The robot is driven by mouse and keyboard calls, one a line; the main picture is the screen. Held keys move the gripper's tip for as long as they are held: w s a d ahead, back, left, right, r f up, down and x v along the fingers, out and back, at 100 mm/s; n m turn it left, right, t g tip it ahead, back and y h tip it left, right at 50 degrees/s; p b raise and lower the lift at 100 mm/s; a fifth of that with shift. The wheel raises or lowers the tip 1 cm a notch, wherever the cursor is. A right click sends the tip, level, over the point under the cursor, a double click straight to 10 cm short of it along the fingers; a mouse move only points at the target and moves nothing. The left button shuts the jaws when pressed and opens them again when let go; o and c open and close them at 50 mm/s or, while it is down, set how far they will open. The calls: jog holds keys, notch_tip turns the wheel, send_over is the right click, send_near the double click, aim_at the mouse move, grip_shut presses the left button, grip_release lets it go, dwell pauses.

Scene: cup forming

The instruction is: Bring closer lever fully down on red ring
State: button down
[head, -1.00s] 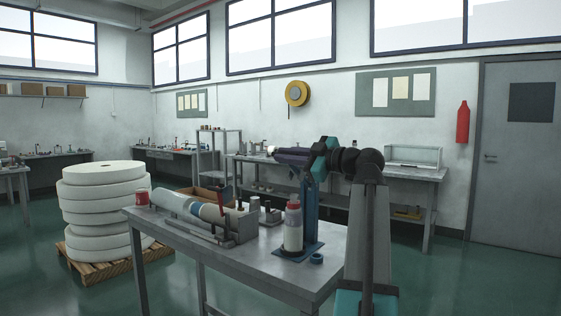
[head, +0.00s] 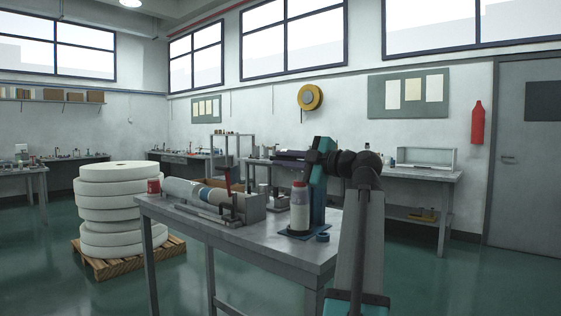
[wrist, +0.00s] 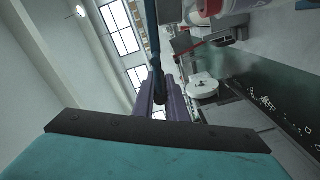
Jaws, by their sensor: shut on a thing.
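The blue closer stand (head: 318,208) rises from a blue base at the table's right end. A white bottle-like piece (head: 300,210) with a red ring or cap (head: 300,184) at its top stands upright in front of it. My gripper (head: 288,156) is level, above and behind the bottle, with its dark purple fingers pointing left. In the wrist view a blue bar, seemingly the closer lever (wrist: 153,40), ends in a dark grip (wrist: 158,96) between my fingers, which are shut on it. Contact between lever and red ring is hidden in the head view.
A stack of white rolls (head: 120,210) on a pallet stands at left.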

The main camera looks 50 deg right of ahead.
jog(key=shift+a+f+b, duration=0.2)
jog(key=shift+f+b, duration=0.8)
jog(key=shift+f, duration=0.75)
jog(key=c, duration=1.8)
grip_release()
jog(key=shift+d, duration=0.1)
jog(key=shift+o, duration=0.2)
jog(key=s+p, duration=0.2)
jog(key=s, duration=1.1)
jog(key=shift+s+a, duration=0.35)
jog(key=shift+a, duration=0.1)
